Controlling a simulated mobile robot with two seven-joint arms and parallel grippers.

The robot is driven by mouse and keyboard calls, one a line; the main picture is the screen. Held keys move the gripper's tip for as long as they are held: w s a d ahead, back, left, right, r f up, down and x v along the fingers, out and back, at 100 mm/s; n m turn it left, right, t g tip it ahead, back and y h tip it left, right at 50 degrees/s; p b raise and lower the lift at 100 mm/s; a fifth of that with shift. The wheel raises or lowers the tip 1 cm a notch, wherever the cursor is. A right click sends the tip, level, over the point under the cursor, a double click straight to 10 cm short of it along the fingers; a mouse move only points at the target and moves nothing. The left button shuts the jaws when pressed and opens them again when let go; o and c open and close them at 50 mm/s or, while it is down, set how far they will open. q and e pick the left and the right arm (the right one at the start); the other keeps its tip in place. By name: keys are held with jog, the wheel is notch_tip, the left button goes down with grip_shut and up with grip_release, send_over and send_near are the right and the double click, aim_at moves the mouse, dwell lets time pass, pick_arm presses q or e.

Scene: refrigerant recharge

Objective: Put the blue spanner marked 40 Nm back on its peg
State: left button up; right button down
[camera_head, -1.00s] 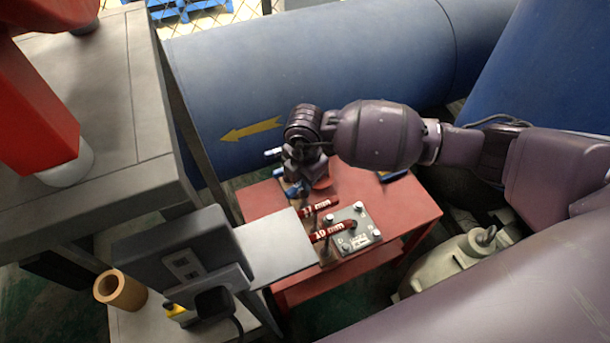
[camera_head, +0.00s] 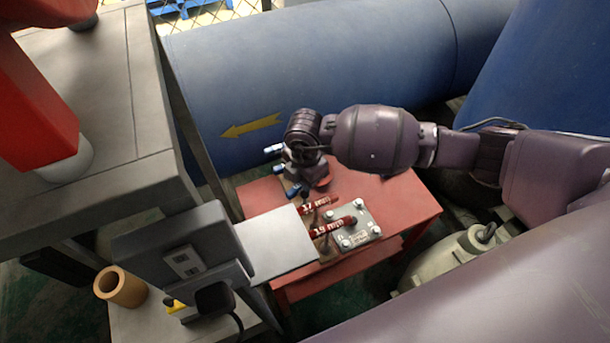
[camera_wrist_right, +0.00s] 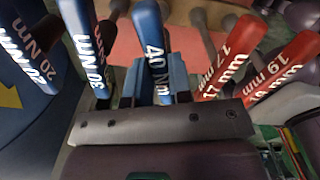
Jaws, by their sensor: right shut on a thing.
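The blue spanner marked 40 Nm (camera_wrist_right: 156,55) stands in the middle of the right wrist view, its marked handle between my right gripper's fingers. My right gripper (camera_wrist_right: 158,88) is shut on it. In the head view my right gripper (camera_head: 303,172) is over the far left part of the red table, partly hidden by its own wrist. Blue ends (camera_head: 294,190) show beside it there, too small to read. Blue spanners marked 30 Nm (camera_wrist_right: 92,45) and 20 Nm (camera_wrist_right: 28,50) are to the left in the wrist view. The peg is hidden. My left gripper is out of view.
Red spanners marked 17 mm (camera_wrist_right: 231,60) and 19 mm (camera_wrist_right: 285,70) are close on the right. The red table (camera_head: 405,205) also carries a grey bolted plate (camera_head: 373,229). A large blue pipe (camera_head: 255,65) runs behind, and a grey panel (camera_head: 272,240) stands in front.

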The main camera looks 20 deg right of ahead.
jog(key=c, duration=1)
grip_release()
jog(key=shift+o, duration=0.2)
notch_tip(320, 180, up, 6)
jog(key=shift+w+p, duration=0.1)
jog(key=shift+p, duration=0.9)
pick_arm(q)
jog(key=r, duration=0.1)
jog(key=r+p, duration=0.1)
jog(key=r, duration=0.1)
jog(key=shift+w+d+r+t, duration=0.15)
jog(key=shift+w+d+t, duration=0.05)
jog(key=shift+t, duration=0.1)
pick_arm(e)
notch_tip(320, 180, up, 5)
jog(key=shift+f, duration=0.1)
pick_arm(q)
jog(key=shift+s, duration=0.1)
